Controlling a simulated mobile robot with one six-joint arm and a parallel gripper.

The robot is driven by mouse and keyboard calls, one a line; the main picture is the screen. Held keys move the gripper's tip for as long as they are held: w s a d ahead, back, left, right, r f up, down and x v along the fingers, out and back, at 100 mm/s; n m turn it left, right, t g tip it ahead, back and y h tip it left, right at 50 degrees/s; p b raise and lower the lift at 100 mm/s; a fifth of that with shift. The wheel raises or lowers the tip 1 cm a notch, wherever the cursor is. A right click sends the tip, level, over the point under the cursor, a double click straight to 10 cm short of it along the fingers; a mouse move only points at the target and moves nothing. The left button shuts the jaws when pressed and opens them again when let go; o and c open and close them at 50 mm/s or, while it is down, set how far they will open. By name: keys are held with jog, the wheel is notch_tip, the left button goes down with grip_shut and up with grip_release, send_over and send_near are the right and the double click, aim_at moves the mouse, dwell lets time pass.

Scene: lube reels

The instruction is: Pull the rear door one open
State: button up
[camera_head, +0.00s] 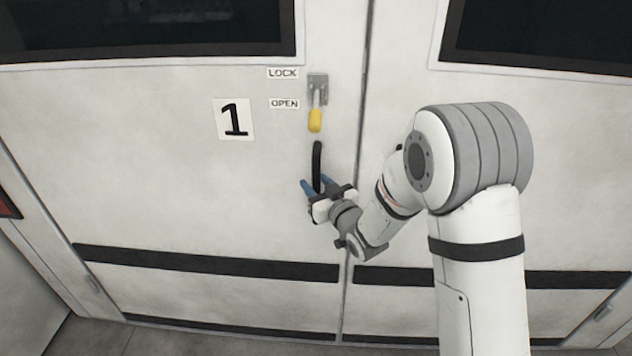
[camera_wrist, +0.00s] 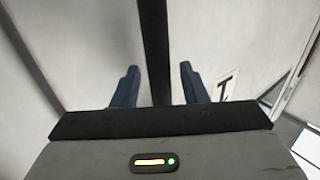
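Rear door one (camera_head: 170,180) is the white left-hand door with a "1" label (camera_head: 234,119); it looks closed along the seam (camera_head: 357,170). Its black vertical handle (camera_head: 317,163) sits near that seam. The yellow-tipped latch lever (camera_head: 315,118) above the handle points down toward "OPEN". My gripper (camera_head: 319,187) is at the lower part of the handle with its blue fingers apart. In the wrist view the black handle (camera_wrist: 155,50) runs between the two open fingertips (camera_wrist: 158,70), with gaps on both sides.
The right-hand white door (camera_head: 560,180) stands beside the seam, partly behind my arm. Black strips (camera_head: 200,262) cross both doors low down. Dark windows (camera_head: 150,25) are at the top. Grey floor (camera_head: 95,338) shows below the left door.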

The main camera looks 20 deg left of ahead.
jog(key=shift+w+a, duration=0.15)
jog(key=shift+w, duration=0.05)
grip_shut()
dwell(0.3)
